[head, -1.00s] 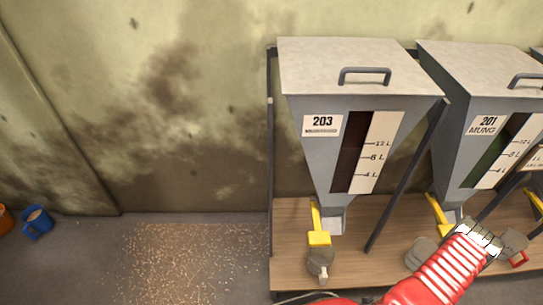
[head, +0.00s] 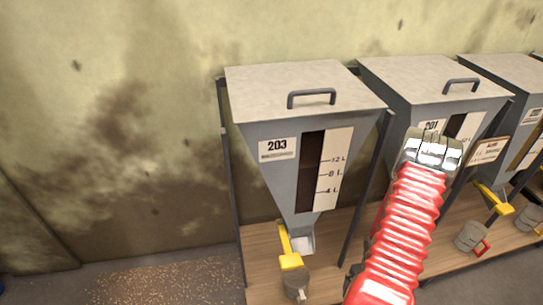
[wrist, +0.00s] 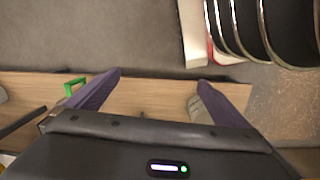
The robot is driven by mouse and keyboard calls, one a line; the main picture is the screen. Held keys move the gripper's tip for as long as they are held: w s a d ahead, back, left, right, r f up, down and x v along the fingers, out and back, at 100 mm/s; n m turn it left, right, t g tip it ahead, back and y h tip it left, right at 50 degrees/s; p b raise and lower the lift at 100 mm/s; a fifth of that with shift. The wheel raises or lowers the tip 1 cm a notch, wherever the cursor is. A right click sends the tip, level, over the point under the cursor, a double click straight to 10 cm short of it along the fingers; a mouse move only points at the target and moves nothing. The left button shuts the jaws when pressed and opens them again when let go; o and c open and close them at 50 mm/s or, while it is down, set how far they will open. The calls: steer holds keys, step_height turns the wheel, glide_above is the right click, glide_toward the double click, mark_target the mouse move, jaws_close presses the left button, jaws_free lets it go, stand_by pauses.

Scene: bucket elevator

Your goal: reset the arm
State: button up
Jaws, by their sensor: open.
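My gripper (wrist: 158,88) shows in the wrist view with its two purple fingers spread wide apart. It is open, with nothing between the fingers but a wooden board (wrist: 150,94) and grey floor beyond. In the head view my red ribbed arm rises at the right, with its pale metal end in front of hopper 201 (head: 400,72). The finger details cannot be made out there.
Hopper 203 (head: 262,118) stands left of my arm, with a yellow lever (head: 290,262) and a grey cup (head: 296,284) below its spout. Another grey cup (head: 472,236) stands at right on the wooden shelf (head: 262,275). Grain lies scattered on the floor (head: 165,282).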

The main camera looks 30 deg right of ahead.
steer(key=w+a+r, duration=0.3)
steer(key=r, duration=0.6)
steer(key=w+a+r+m, duration=0.1)
steer(key=w+a+r, duration=0.15)
steer(key=r, duration=0.65)
steer(key=w+a+r, duration=0.2)
steer(key=a+r, duration=0.2)
steer(key=r, duration=0.4)
steer(key=a+r+n+t, duration=0.5)
steer(key=a+r+t, duration=0.2)
steer(key=a+r, duration=1.9)
steer(key=shift+r, duration=0.65)
